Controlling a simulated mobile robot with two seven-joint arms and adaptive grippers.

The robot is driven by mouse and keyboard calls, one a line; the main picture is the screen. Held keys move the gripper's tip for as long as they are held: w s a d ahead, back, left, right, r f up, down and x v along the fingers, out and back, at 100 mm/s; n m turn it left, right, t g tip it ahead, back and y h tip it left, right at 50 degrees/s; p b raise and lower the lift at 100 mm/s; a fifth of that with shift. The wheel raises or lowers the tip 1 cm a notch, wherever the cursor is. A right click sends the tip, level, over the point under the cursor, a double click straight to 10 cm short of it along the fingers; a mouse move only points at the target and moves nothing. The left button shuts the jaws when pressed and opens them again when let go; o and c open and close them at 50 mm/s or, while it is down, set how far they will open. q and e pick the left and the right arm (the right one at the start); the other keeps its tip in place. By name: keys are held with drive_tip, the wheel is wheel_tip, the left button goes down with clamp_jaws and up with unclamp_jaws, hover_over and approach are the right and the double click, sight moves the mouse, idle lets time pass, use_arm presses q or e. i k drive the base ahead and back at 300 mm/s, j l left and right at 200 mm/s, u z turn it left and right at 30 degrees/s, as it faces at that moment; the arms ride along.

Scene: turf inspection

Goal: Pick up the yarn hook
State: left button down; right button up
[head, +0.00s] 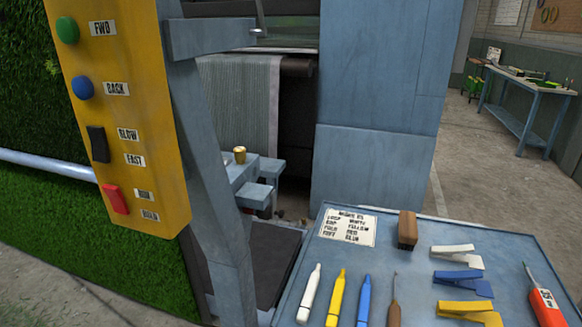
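The yarn hook (394,308) appears to be the slim tool with a brown wooden handle and a thin metal shaft. It lies on the blue-grey tray table (295,290) at the bottom of the head view, its tip pointing away from me. The lower end of its handle is cut off by the picture's edge. It lies between a blue marker (364,300) and the clips, apart from both. Neither of my grippers is in view.
White (310,293) and yellow (336,298) markers, a marker card (348,226), a wooden block (407,230), white (457,256), blue (463,282) and yellow (468,313) clips and a red-handled tool (548,308) share the table. A yellow control panel (120,110) stands left.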

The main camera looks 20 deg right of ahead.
sight(394, 310)
drive_tip(key=z, duration=1.35)
